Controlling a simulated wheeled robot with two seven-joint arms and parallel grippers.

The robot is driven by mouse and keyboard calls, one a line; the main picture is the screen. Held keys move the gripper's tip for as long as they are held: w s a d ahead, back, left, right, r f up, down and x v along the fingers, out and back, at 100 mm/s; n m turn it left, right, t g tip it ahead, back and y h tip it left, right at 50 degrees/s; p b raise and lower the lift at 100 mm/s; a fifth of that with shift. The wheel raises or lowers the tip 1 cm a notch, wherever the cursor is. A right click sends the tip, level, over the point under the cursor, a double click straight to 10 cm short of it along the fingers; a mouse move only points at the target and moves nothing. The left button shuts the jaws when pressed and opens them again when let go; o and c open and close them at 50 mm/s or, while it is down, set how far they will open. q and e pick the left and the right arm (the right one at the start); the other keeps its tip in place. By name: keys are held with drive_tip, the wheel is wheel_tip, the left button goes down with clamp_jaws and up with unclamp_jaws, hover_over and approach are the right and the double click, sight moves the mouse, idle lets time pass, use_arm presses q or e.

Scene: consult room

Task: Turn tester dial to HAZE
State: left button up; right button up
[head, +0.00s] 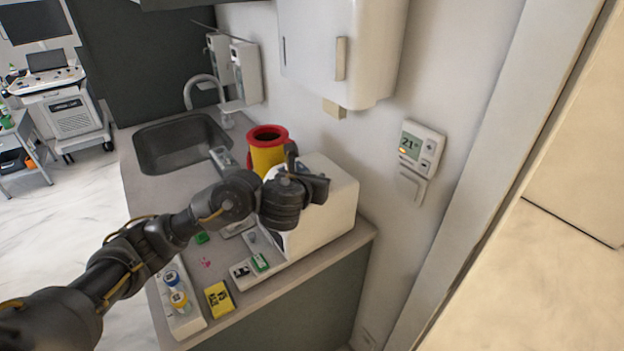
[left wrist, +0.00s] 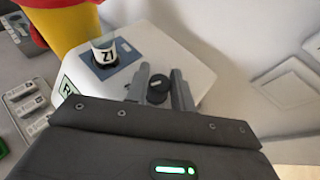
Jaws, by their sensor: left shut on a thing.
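The tester is a white rounded box (head: 335,205) on the counter's right side, against the wall. In the left wrist view the white box (left wrist: 190,62) has a black round dial (left wrist: 158,84) on its surface. My left gripper (left wrist: 159,90) has its two grey fingers on either side of the dial and is shut on it. In the head view the left gripper (head: 305,188) is over the box and hides the dial. The dial's pointer and any HAZE mark cannot be read. My right gripper is not in view.
A yellow bin with a red rim (head: 267,138) stands behind the box. A sample cup marked Z1 (left wrist: 104,53) sits on the box. A yellow card (head: 219,299) and a white tray with capped bottles (head: 184,322) are at the front. A sink (head: 180,145) is behind.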

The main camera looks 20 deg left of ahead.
use_arm(q)
drive_tip(key=shift+n+g+y+p, duration=0.4)
drive_tip(key=shift+n+y+p, duration=0.15)
drive_tip(key=shift+n+y, duration=1.7)
drive_tip(key=shift+y, duration=0.25)
drive_tip(key=o, duration=1)
